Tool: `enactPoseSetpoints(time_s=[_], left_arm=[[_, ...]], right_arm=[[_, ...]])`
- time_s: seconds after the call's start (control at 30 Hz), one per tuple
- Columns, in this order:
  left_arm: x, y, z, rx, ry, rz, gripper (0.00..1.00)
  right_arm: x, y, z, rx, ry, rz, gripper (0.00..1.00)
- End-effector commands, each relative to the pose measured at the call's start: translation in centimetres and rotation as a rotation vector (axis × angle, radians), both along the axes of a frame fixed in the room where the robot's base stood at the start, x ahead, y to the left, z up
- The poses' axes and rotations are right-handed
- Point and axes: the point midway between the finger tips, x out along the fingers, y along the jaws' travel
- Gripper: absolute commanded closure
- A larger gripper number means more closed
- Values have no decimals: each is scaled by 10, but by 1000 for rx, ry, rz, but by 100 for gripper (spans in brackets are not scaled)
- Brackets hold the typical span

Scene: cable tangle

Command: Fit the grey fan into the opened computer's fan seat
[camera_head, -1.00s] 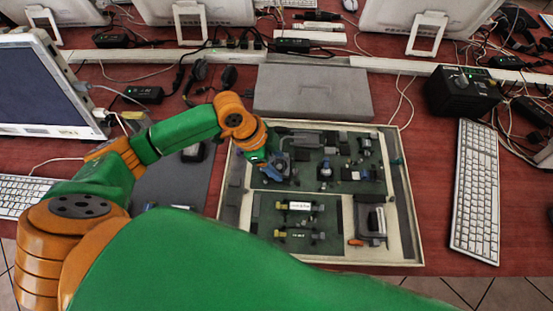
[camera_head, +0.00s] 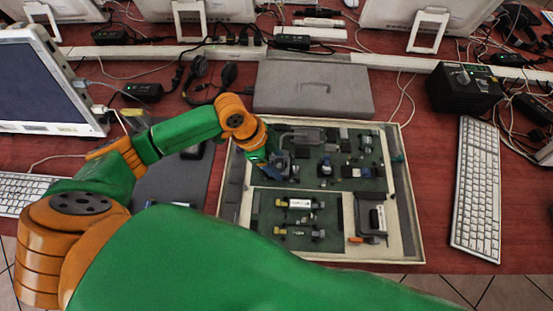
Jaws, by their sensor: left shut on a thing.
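The opened computer (camera_head: 412,225) lies flat on the desk, a shallow pale case with dark green boards and several small parts inside. My left gripper (camera_head: 275,166) reaches into its upper left part, pointing down. It is shut on the grey fan (camera_head: 284,160), which is small in the picture and partly covered by the gripper. The fan is at the upper left of the board; I cannot tell whether it touches the board. The fan seat cannot be made out and may be hidden under the fan and gripper. My right gripper is not in view.
A white keyboard (camera_head: 475,190) is to the right, a black box (camera_head: 465,88) at the back right. A monitor (camera_head: 45,85) stands left. Cables and a headset lie behind.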

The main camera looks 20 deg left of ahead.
Motion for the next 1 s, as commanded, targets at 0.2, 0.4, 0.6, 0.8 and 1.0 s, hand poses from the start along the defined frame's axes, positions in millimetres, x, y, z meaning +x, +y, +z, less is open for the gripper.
enactPoseSetpoints(time_s=[0.2, 0.4, 0.6, 0.8, 1.0], left_arm=[[0, 0, 0, 0, 0, 0, 20], [0, 0, 0, 0, 0, 0, 1], [0, 2, 5, -1, -1, 0, 1], [-4, 17, 43, 1, -4, 1, 1], [-7, 26, 65, 1, -2, 1, 1]], right_arm=[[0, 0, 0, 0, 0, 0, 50], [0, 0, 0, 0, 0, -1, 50], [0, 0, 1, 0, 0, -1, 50], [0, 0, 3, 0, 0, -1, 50], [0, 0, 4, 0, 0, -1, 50]])
